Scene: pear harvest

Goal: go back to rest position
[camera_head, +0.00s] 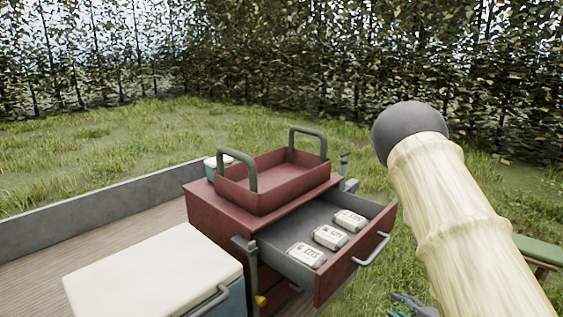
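My gripper cannot be made out in the head view. A red drawer cabinet (218,217) stands on a wooden deck, with its top drawer (349,271) pulled open toward the lower right. Inside the drawer lie three white labelled packets in a row: a near one (306,255), a middle one (330,237) and a far one (350,221). A red open tray (290,188) with two grey-green upright handles sits on top of the cabinet and looks empty from here.
A white-lidded cooler (150,272) stands at lower left. A small teal tub (211,172) is behind the tray. The deck has a grey side wall (95,210). A green bench (540,250) is at far right. Open grass lies behind, then a leafy hedge.

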